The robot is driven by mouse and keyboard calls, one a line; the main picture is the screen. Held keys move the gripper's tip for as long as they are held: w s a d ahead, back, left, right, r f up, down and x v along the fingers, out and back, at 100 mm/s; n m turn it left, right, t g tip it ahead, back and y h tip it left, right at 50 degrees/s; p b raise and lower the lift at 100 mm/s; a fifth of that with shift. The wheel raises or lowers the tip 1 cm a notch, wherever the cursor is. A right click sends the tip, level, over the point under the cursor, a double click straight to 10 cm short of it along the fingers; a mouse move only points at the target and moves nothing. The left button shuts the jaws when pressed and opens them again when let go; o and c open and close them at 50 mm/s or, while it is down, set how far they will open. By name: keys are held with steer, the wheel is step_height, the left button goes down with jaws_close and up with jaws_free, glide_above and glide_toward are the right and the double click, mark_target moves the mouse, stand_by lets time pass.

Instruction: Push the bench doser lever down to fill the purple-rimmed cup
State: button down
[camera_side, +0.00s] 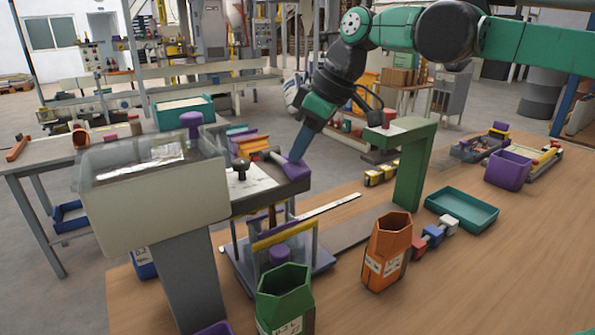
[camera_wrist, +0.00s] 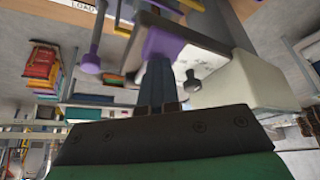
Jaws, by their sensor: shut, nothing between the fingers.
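The bench doser has a cream hopper (camera_side: 140,205) on a grey column, with a flat arm reaching right. A purple pad (camera_side: 293,169) is at that arm's right end; it also shows in the wrist view (camera_wrist: 163,41). My gripper (camera_side: 299,153) points down with its blue-grey fingers together and empty. The fingertips meet the purple pad in both views, though I cannot tell whether they press on it. Below the doser arm, a purple item (camera_side: 279,255) sits inside a frame with a yellow bar. I cannot make out which thing is the purple-rimmed cup.
A black knob (camera_side: 240,169) stands on the doser arm near my fingers. A green post bracket (camera_side: 411,175) rises to the right. Green (camera_side: 285,300) and orange (camera_side: 388,250) containers stand in front. A teal tray (camera_side: 462,210) and a purple bin (camera_side: 508,169) lie further right.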

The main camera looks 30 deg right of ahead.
steer(key=shift+s+d+r, duration=0.25)
steer(key=shift+s+d, duration=0.25)
steer(key=shift+s, duration=0.1)
steer(key=shift+s+d+r, duration=0.25)
steer(key=shift+s+d, duration=0.2)
steer(key=shift+s, duration=0.15)
steer(key=shift+v, duration=2.85)
